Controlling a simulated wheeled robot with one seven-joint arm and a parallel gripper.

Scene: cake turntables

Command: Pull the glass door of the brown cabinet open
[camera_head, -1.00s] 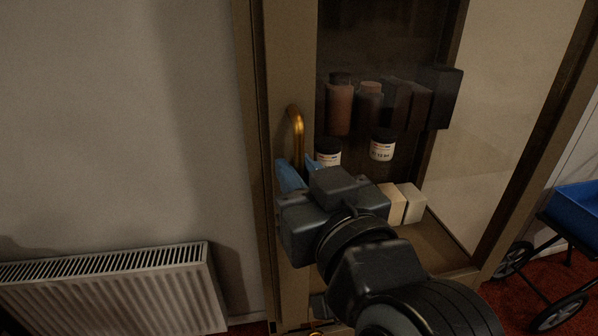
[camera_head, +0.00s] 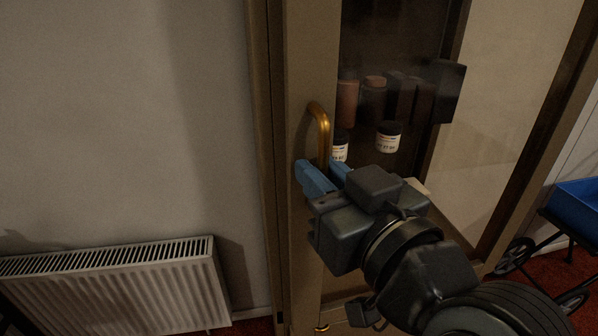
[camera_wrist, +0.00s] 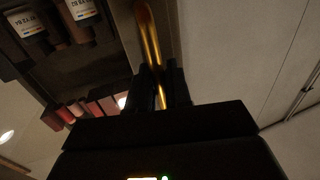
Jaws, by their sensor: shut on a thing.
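The brown cabinet's glass door (camera_head: 307,75) fills the middle of the head view, with a brass bar handle (camera_head: 321,122) on its left frame strip. My gripper (camera_head: 324,176) has blue fingertips and is shut on the handle's lower part. In the wrist view the handle (camera_wrist: 149,40) runs down between the dark fingers of my gripper (camera_wrist: 161,92). A gap or dark edge shows left of the door strip in the head view. The lower end of the handle is hidden behind my gripper.
Jars (camera_head: 388,137) and dark boxes (camera_head: 441,92) stand on shelves behind the glass. A white radiator (camera_head: 115,285) is on the wall at the left. A blue cart (camera_head: 577,205) stands on red carpet at the right.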

